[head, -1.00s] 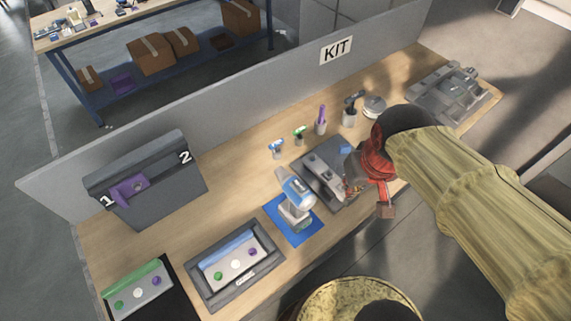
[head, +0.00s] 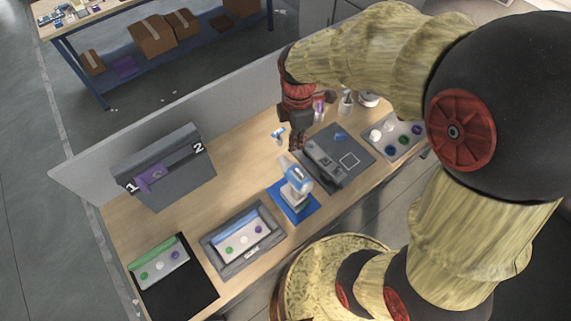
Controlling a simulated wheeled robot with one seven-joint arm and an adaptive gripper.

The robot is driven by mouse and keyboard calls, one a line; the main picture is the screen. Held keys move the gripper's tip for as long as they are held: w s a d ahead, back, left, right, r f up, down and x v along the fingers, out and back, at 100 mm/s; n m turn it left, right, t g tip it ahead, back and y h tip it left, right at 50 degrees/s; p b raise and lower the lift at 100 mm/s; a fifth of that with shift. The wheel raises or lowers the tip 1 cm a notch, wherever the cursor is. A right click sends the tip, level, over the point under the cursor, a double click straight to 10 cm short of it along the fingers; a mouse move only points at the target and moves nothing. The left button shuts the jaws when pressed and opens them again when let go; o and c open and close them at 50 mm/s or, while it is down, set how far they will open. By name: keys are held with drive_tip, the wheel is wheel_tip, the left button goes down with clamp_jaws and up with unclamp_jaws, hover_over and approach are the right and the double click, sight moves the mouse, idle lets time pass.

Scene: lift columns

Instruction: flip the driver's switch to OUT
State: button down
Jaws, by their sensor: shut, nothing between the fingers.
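My gripper (head: 297,146) points down, shut and empty, behind the driver and near the back left corner of the dark grey plate. It appears apart from the driver. How high it is above the bench is hard to tell.
A long grey part (head: 322,161) lies on the dark grey plate (head: 352,143) right of the driver. A grey tray (head: 213,240) is at its left. A bin marked 1 and 2 (head: 175,186) stands farther left. Small tools, including a blue-headed one (head: 278,132), stand behind.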

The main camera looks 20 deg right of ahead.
sight(293, 170)
drive_tip(key=n, duration=0.3)
drive_tip(key=shift+w+a+r+n, duration=0.1)
drive_tip(key=shift+w+r+n, duration=0.05)
drive_tip(key=shift+n, duration=0.25)
wheel_tip(293, 170, down, 14)
drive_tip(key=shift+p, duration=0.8)
drive_tip(key=shift+w+f+g, duration=0.25)
drive_tip(key=shift+f+g, duration=0.1)
drive_tip(key=shift+g, duration=0.05)
drive_tip(key=shift+s+r+p, duration=0.1)
drive_tip(key=shift+s+p, duration=0.2)
drive_tip(key=shift+r, duration=0.1)
